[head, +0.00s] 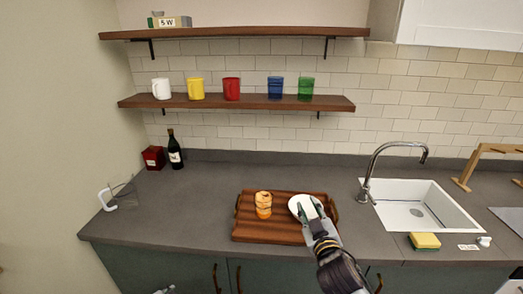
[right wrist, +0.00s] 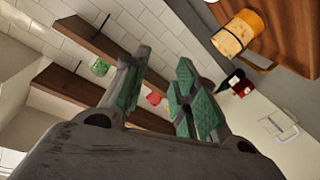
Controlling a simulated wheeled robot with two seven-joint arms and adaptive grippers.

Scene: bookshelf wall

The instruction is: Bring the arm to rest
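My right gripper (head: 309,208) reaches in from the bottom right, over the right part of a brown wooden tray (head: 270,236) on the counter. In the right wrist view its two green-padded fingers (right wrist: 163,75) stand apart with nothing between them. A round white thing (head: 297,203), perhaps a bowl or plate, shows at the fingers, partly hidden by them; I cannot tell whether they touch. An orange-banded jar or cup (head: 263,206) stands on the tray left of the gripper and also shows in the right wrist view (right wrist: 238,34). My left gripper is out of view.
A sink (head: 425,205) with a tall tap (head: 378,168) and a yellow sponge (head: 425,241) are at the right. A dark bottle (head: 174,150), red box (head: 153,158) and clear pitcher (head: 122,193) stand left. Several mugs and glasses line the lower shelf (head: 250,101).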

